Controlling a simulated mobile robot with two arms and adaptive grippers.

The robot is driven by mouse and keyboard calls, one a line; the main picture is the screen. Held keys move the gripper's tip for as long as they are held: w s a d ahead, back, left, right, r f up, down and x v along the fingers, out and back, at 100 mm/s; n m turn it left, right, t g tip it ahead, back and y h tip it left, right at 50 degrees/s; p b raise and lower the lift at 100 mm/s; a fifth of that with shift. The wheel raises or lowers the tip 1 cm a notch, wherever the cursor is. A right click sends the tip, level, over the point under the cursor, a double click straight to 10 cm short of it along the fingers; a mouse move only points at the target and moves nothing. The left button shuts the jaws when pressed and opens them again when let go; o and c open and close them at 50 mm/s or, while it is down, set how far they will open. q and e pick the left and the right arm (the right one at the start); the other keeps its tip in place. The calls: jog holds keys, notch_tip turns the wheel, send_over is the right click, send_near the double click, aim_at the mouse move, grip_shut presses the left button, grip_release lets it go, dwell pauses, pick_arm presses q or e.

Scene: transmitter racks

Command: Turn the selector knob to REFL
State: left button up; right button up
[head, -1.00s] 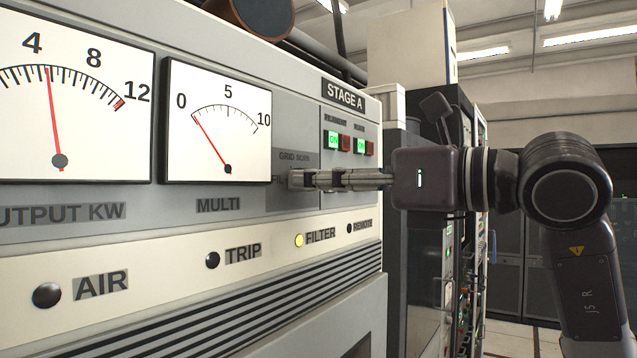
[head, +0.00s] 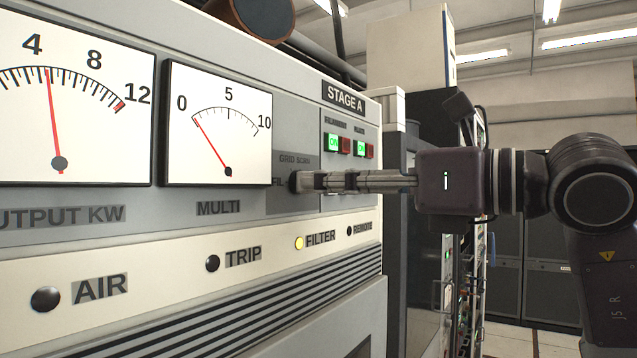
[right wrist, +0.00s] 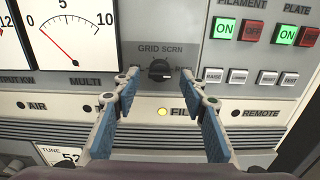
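The selector knob (right wrist: 159,70) is small, round and dark, on a grey panel under the GRID and SCRN labels. In the head view the knob (head: 294,183) shows just left of my right fingertips. My right gripper (head: 312,182) points at it from the right. In the right wrist view its two blue-padded fingers are spread, one on each side of the knob, with gaps between. The fingertips appear short of the knob and nothing is held. The side labels are partly covered; REFL is not readable, and the knob's pointing direction is unclear. My left gripper is not in view.
The MULTI meter (head: 217,124) reads near 0, left of the knob. Lit green ON buttons (right wrist: 223,27) and a row of small white buttons (right wrist: 238,76) lie to the right. Below, the FILTER lamp (head: 299,242) glows yellow.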

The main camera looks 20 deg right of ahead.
jog(key=v, duration=0.9)
jog(key=shift+s+d, duration=0.25)
jog(key=shift+s, duration=0.05)
